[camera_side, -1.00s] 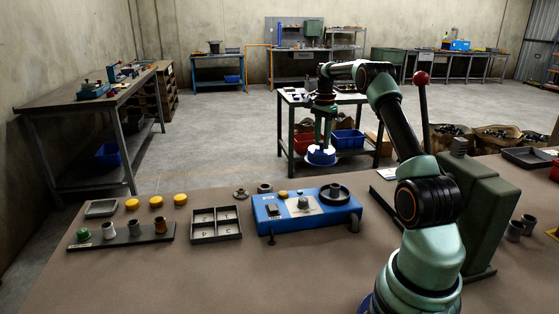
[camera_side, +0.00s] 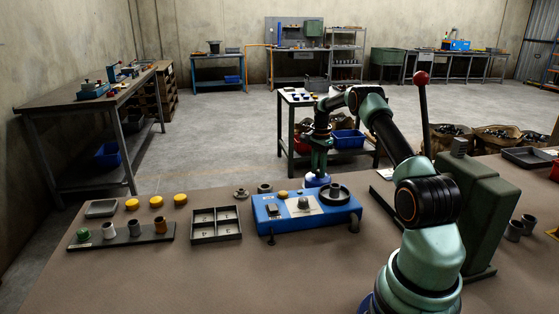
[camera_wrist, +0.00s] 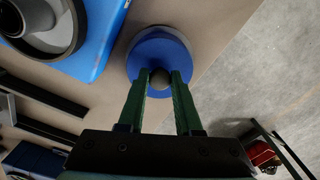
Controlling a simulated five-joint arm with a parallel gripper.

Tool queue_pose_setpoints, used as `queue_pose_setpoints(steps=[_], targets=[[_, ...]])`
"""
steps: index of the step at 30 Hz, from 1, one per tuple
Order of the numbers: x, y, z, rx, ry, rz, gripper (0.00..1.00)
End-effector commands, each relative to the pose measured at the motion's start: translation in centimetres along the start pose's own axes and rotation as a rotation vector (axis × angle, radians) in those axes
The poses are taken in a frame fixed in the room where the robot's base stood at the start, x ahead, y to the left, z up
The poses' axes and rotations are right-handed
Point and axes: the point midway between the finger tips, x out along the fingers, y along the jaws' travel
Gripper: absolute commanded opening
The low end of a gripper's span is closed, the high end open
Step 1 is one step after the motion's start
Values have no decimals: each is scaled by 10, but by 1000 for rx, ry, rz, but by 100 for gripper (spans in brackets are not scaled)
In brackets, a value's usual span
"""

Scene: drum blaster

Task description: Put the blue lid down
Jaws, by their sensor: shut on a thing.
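The blue lid (camera_wrist: 161,57) is a round blue disc with a dark knob at its middle. My gripper (camera_wrist: 162,78) has its two green fingers closed on that knob. In the side view my gripper (camera_side: 319,168) points down behind the blue machine (camera_side: 268,208), near the table's far edge. The lid (camera_side: 316,180) shows there as a blue and white disc, its lower part hidden by the machine. In the wrist view the lid is over the brown table top close to its edge. I cannot tell whether it touches the table.
The blue machine carries a dark round dish with a grey hub (camera_side: 335,191), close to the lid. A compartment tray (camera_side: 216,224), a rack of small cups (camera_side: 121,236) and yellow discs (camera_side: 156,201) stand to the left. Bare table lies in front.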

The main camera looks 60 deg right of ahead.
Motion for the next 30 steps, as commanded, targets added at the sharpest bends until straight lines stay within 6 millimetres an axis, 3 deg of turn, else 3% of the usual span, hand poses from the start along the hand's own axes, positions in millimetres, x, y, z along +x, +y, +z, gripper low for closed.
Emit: queue_pose_setpoints(steps=[9,10,12,23,30], targets=[[2,0,0,0,0,-1,0],[3,0,0,0,0,0,37],[2,0,0,0,0,-1,63],[0,0,0,0,0,-1,63],[-32,-1,-1,0,3,-5,63]])
